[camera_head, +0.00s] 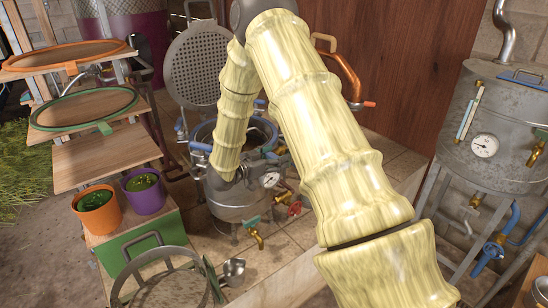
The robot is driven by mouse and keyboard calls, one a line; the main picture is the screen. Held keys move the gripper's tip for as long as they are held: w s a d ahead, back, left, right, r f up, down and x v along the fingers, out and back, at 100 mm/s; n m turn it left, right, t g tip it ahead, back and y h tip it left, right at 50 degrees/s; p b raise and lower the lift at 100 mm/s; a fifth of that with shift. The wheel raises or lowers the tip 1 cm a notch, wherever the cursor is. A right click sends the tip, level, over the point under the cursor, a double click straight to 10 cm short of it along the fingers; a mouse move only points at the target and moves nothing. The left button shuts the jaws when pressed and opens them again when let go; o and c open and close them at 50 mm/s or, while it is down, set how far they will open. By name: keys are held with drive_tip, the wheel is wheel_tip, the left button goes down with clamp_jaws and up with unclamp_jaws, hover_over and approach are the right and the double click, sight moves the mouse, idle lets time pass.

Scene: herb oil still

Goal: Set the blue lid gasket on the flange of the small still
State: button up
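The small still (238,212), a grey metal vessel with a gauge and a brass tap, stands in the middle of the floor area. A thin blue ring (204,131) shows at its open top. It looks like the blue lid gasket, but I cannot tell whether it rests flat on the flange or is held just above it. My pale yellow arm comes down in front of the still and covers part of its top. My gripper's fingers are hidden behind the arm, so their state and anything in them do not show.
An orange ring (62,58) and a green ring (84,108) lie on stepped wooden shelves at left. Orange (98,211) and purple (143,193) pots stand below. A perforated round plate (197,66) stands behind the still. A larger metal tank (497,140) stands at right.

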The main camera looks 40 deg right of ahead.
drive_tip(key=shift+w+a+r, duration=0.15)
drive_tip(key=shift+w, duration=0.15)
drive_tip(key=shift+a, duration=0.15)
drive_tip(key=a+r, duration=0.1)
drive_tip(key=a, duration=1)
drive_tip(key=shift+s+a+r, duration=0.2)
drive_tip(key=shift+s+r, duration=0.05)
drive_tip(key=shift+d, duration=0.1)
drive_tip(key=shift+f, duration=0.1)
idle(0.4)
